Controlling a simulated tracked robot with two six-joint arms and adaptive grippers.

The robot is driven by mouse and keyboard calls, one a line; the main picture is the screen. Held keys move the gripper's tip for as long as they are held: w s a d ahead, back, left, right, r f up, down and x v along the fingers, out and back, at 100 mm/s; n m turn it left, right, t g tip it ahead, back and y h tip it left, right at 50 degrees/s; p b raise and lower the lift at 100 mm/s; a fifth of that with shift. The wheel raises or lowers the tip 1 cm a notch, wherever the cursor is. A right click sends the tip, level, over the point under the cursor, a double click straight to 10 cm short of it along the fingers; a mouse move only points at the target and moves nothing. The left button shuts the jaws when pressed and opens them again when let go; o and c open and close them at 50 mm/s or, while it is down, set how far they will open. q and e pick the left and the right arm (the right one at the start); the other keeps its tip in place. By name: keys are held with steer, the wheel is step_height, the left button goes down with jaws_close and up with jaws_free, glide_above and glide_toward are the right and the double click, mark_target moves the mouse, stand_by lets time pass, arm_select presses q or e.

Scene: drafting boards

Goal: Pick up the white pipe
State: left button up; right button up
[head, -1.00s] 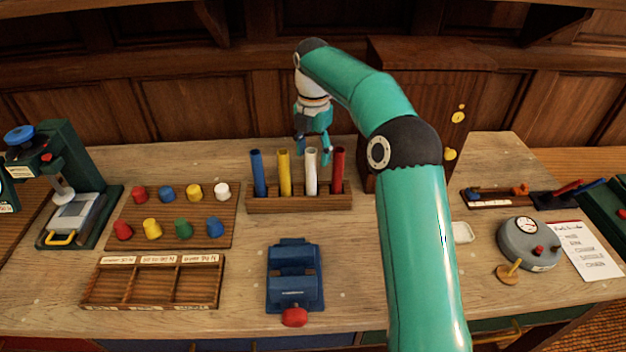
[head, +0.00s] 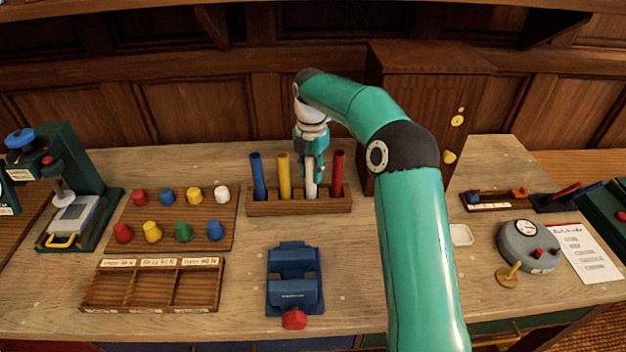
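The white pipe (head: 310,183) stands upright in a wooden rack (head: 270,206), between a yellow pipe (head: 284,175) and a red pipe (head: 337,172). A blue pipe (head: 258,175) stands at the rack's left end. My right gripper (head: 312,168) points down over the white pipe, with its fingers at the pipe's upper part. The pipe's top is hidden by the gripper. One teal finger shows close along the pipe's right side; the other is hard to make out, so I cannot tell whether they grip it. My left gripper is out of view.
A tall wooden cabinet (head: 425,80) stands behind my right arm. A blue fixture with a red knob (head: 294,280) sits in front of the rack. A board of coloured pegs (head: 180,212) and a compartment tray (head: 155,285) lie to the left. Bare table surrounds the rack's front.

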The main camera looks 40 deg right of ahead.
jaws_close()
steer(key=shift+r, duration=0.75)
step_height(320, 180, up, 9)
steer(key=shift+w+r+p, duration=0.1)
steer(key=shift+r+p, duration=0.05)
steer(key=shift+p, duration=1)
step_height(320, 180, up, 9)
steer(key=p, duration=0.5)
